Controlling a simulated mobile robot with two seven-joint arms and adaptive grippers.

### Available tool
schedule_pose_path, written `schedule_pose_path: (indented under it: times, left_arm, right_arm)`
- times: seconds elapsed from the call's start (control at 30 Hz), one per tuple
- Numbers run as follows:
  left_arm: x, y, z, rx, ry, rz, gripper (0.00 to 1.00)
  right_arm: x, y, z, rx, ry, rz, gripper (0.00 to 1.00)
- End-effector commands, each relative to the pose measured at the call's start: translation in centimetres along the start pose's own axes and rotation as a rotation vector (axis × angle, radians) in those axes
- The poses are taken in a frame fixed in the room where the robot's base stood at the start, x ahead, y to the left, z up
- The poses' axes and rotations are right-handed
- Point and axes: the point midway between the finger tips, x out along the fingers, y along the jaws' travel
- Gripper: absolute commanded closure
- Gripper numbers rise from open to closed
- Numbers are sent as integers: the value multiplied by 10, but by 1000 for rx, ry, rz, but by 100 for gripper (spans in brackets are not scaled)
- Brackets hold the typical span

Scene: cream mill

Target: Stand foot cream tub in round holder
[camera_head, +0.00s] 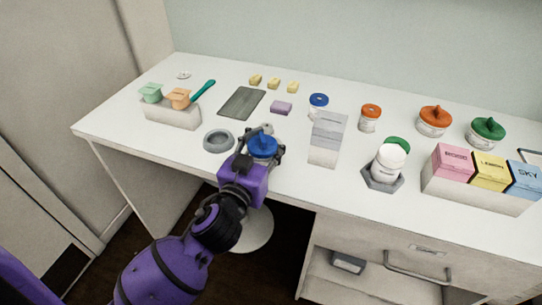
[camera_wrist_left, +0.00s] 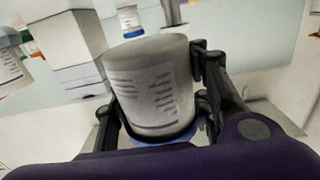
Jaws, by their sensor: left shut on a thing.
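My left gripper (camera_head: 262,150) is shut on a white tub with a blue lid (camera_head: 264,141), which seems to be the foot cream tub. In the left wrist view the tub (camera_wrist_left: 155,85) sits between the two fingers, its printed label too blurred to read. The round holder (camera_head: 219,140) is a grey ring on the desk, empty, just left of the held tub in the head view. The gripper hides part of the tub, and I cannot tell whether its base touches the desk. My right gripper is not in view.
A tall grey-white box (camera_head: 327,138) stands right of the tub. A hexagonal holder (camera_head: 383,183) with a white bottle is further right. A caddy (camera_head: 172,113) stands left.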

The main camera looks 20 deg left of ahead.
Motion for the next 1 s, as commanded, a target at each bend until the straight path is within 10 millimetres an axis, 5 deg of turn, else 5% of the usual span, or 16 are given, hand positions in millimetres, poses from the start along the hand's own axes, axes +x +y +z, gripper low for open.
schedule_pose_path:
  times: [0.37, 0.8, 0.83, 1.0]
  left_arm:
    - [8, 9, 42, 0, -2, 0, 100]
    - [8, 9, 47, -1, 1, 0, 100]
    - [8, 9, 47, 0, 0, 0, 61]
    - [8, 9, 46, 0, 1, 1, 39]
  right_arm:
    - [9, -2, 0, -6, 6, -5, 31]
    - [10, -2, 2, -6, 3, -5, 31]
    - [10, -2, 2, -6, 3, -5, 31]
    - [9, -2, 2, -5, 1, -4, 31]
